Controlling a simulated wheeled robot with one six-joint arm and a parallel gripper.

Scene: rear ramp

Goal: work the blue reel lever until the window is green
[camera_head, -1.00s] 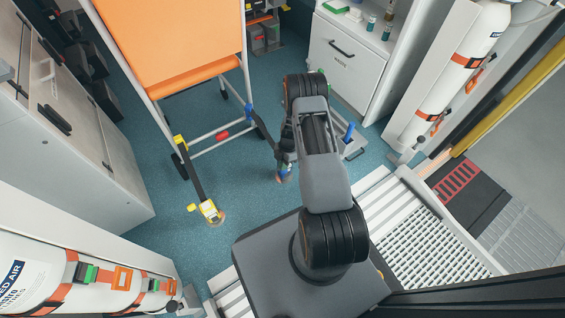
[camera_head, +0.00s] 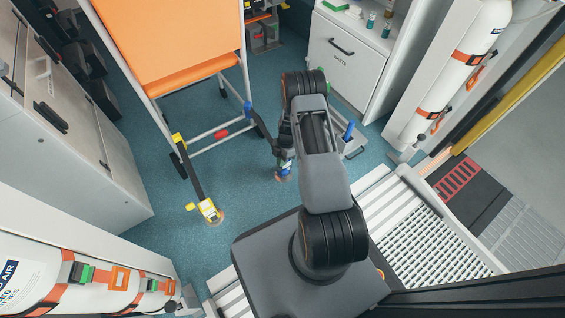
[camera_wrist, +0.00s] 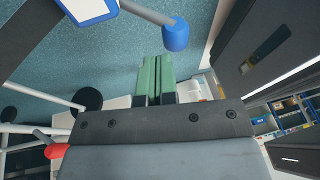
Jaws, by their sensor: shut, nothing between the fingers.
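In the wrist view, a blue knob (camera_wrist: 176,35) caps a grey rod, the lever. The rod runs left to a blue-edged housing (camera_wrist: 92,10) with a pale face, cut off by the top edge. I cannot make out a green window there. In the head view, the blue reel (camera_head: 285,168) is on the floor at the end of a dark strap, partly hidden by my arm.
An orange chair (camera_head: 168,45) with a white frame stands at the left, with a yellow reel (camera_head: 208,210) on the floor. A white cabinet (camera_head: 345,60) stands behind. Blue floor is open between the reels.

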